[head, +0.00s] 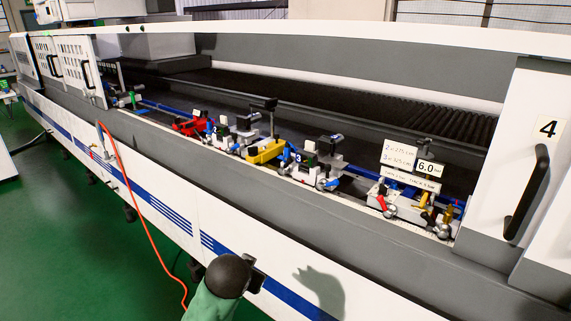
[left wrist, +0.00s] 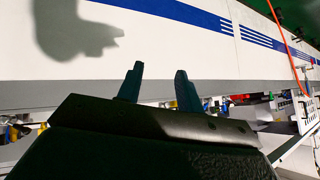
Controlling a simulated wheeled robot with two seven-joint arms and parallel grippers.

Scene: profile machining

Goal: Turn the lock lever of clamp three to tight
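Clamp three, marked with a small blue "3" (head: 299,157), sits on the rail of the long machine right of the middle in the head view. It is a grey and dark block with blue parts low at its front (head: 328,184). The position of its lock lever is too small to tell. My left gripper (head: 258,279) is low in front of the machine's white side, below the clamps and apart from them. In the left wrist view its two fingers (left wrist: 159,70) stand apart with nothing between them. My right gripper is not in view.
A yellow clamp part (head: 265,151) and a red one (head: 188,126) stand further left on the rail. A unit with a "6.0" sign (head: 427,168) and red and yellow levers is to the right. A white door marked 4 (head: 541,150) bounds the right. An orange hose (head: 143,213) hangs down the front.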

